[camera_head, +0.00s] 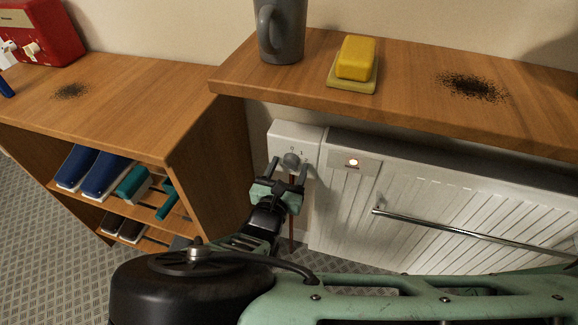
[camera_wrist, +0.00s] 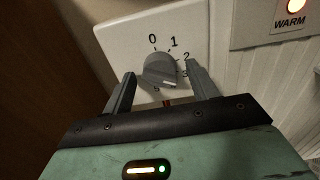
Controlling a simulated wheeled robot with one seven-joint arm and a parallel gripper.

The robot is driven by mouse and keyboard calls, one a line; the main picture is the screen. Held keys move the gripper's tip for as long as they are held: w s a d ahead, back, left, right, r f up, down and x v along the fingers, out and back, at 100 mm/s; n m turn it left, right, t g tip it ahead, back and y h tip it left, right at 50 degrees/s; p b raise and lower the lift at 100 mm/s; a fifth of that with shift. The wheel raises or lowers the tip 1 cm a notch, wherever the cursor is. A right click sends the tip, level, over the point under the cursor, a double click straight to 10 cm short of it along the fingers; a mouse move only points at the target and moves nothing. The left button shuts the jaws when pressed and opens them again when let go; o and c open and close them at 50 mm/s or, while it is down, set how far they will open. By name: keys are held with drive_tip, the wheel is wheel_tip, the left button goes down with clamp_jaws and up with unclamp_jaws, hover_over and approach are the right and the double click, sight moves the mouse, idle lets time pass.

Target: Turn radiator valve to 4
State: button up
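The radiator valve is a round grey knob (camera_head: 291,160) on a white plate (camera_head: 283,132) at the radiator's left end. In the wrist view the knob (camera_wrist: 158,68) has 0, 1, 2, 3 and 5 readable around it. The 4 cannot be made out. A pale mark on the knob's lower right edge faces the gap between 3 and 5. My gripper (camera_head: 290,163) is at the knob, and in the wrist view its two fingers (camera_wrist: 160,70) stand apart on either side of it. Gaps show between knob and fingers, so they do not appear to grip it.
The white radiator (camera_head: 345,215) has a lit WARM lamp (camera_wrist: 293,6) and a metal rail (camera_head: 470,234). A wooden shelf (camera_head: 420,98) overhangs it, holding a grey mug (camera_head: 287,30) and yellow soap (camera_head: 356,58). A wooden shoe cabinet (camera_head: 213,150) stands close on the left.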

drive_tip(key=c, duration=0.9)
drive_tip(key=shift+c, duration=0.2)
drive_tip(key=shift+m, duration=0.4)
drive_tip(key=m+p, duration=0.2)
drive_tip(key=m, duration=0.1)
drive_tip(key=shift+r+m, duration=0.1)
drive_tip(key=shift+m, duration=0.2)
drive_tip(key=shift+m+p, duration=0.85)
drive_tip(key=shift+m, duration=0.85)
drive_tip(key=o, duration=1)
drive_tip(key=shift+a, duration=0.1)
